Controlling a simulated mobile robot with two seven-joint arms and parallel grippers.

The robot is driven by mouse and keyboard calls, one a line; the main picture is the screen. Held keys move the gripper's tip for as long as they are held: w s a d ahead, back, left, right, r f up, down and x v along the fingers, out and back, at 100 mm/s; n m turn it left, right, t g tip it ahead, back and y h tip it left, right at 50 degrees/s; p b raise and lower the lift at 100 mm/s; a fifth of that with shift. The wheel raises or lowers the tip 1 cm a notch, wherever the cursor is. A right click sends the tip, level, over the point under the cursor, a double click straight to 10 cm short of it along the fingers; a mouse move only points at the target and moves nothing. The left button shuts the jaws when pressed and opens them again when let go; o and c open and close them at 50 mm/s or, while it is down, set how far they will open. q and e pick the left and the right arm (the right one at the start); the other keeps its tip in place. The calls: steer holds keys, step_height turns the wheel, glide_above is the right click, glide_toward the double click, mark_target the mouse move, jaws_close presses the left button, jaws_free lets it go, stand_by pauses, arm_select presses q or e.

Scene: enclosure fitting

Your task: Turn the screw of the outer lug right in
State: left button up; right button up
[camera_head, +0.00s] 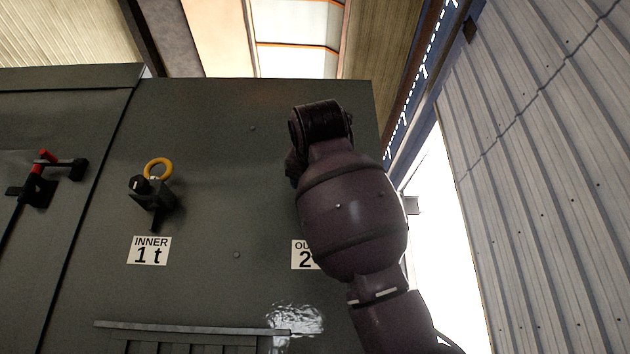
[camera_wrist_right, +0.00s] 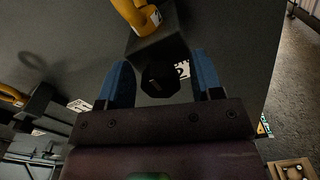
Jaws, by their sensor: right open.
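The outer lug (camera_wrist_right: 160,45) shows in the right wrist view as a dark block with a yellow ring (camera_wrist_right: 136,14) above it. Its screw (camera_wrist_right: 160,80) has a black faceted head facing the camera. My right gripper (camera_wrist_right: 161,63) is open, its two blue fingers on either side of the screw head with a visible gap on each side. In the head view my right arm hides the outer lug and part of its label (camera_head: 304,255). My left gripper is in neither view.
The inner lug (camera_head: 152,197), with a yellow ring, black screw head and "INNER 1 t" label (camera_head: 149,251), is on the same dark panel (camera_head: 220,150). A red-handled latch (camera_head: 42,168) is at far left. A ribbed wall (camera_head: 550,170) stands at right.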

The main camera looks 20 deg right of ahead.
steer(key=shift+c, duration=0.4)
steer(key=c, duration=0.8)
steer(key=shift+c, duration=0.2)
